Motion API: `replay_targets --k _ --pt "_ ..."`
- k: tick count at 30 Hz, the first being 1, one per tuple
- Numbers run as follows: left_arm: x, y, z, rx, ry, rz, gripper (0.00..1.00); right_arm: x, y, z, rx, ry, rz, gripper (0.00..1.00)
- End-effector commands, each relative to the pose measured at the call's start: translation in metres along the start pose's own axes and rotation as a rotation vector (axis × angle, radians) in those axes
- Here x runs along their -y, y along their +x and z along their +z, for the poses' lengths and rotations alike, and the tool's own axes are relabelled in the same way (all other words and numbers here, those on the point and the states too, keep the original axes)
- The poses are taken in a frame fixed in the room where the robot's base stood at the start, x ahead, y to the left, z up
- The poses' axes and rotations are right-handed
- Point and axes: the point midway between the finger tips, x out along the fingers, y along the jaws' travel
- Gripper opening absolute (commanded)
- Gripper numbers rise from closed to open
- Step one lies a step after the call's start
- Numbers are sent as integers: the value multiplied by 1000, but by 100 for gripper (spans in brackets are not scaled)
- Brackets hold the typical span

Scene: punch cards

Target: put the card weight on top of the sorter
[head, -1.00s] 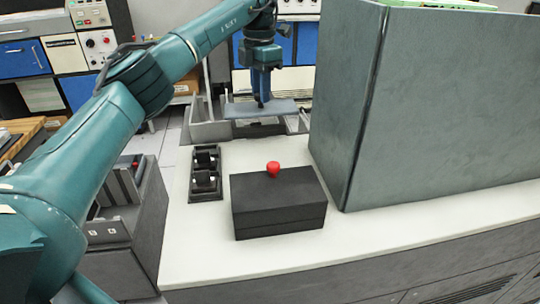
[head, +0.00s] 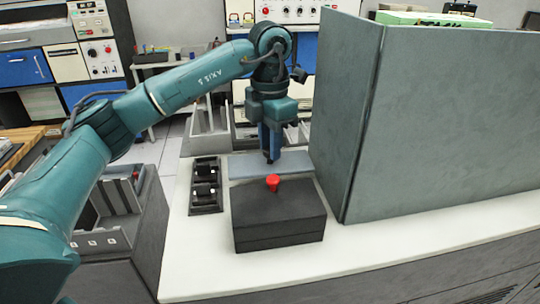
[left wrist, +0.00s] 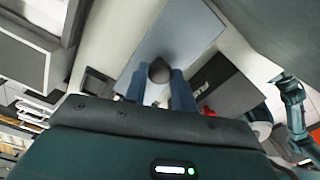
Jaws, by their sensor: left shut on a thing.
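The card weight appears to be a flat blue-grey plate (head: 242,168) with a dark round knob (left wrist: 160,71). My left gripper (head: 269,157) is shut on the knob, between its blue fingers in the left wrist view (left wrist: 159,86). The plate is roughly level, just behind a black box (head: 278,213) with a red knob (head: 272,182). The gap beneath the plate is hard to judge. No label marks the sorter; it may be the long white-topped machine (head: 210,270) under these things. My right gripper is not visible.
A tall grey cabinet or panel (head: 440,120) stands close on the right of the plate. A black double-reel unit (head: 206,185) lies to the left. Grey open trays (head: 205,140) stand behind. The front strip of the white top is clear.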

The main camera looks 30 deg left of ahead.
Motion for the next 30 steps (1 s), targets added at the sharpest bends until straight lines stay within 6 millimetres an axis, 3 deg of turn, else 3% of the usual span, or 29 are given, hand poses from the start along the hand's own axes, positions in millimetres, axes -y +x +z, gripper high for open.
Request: replay_targets --k 5,12,21,22,30 --pt "-1 10 0 1 0 0 0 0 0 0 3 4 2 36" --pt "0 38 0 1 1 0 0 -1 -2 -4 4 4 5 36" --pt "0 42 1 3 1 1 0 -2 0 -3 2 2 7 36" --pt "0 42 0 1 1 1 28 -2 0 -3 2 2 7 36" --pt "0 42 0 1 1 0 48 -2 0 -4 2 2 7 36"
